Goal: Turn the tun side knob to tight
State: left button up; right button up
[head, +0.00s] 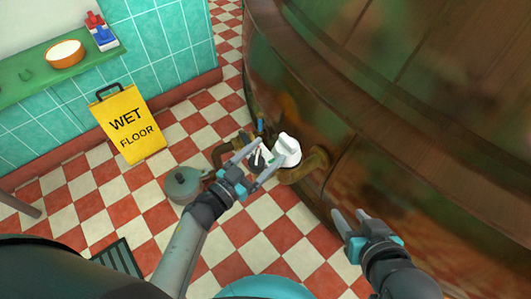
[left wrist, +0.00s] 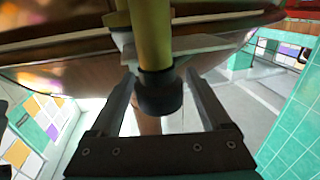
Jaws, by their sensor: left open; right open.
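The large copper tun (head: 330,110) fills the right of the head view. A white knob (head: 288,148) with a raised grip sits low on its side, by brass pipes (head: 312,166). My left gripper (head: 266,154) is open just left of the white knob, with a small dark part between its fingers in that view. The left wrist view shows a yellow-brass rod with a black end (left wrist: 158,92) between the open fingers; I cannot tell whether they touch it. The knob's setting is not readable. My right gripper (head: 349,215) is open and empty beside the tun's lower wall.
A grey-green kettle (head: 184,186) stands on the red and white checked floor (head: 262,219), left of my left gripper. A yellow wet-floor sign (head: 132,124) stands by the tiled wall. A green shelf (head: 25,79) holds an orange bowl (head: 66,54).

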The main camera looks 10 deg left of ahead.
pick_arm(q)
jog(key=shift+w+d, duration=0.15)
jog(key=shift+w, duration=0.05)
grip_shut()
dwell(0.7)
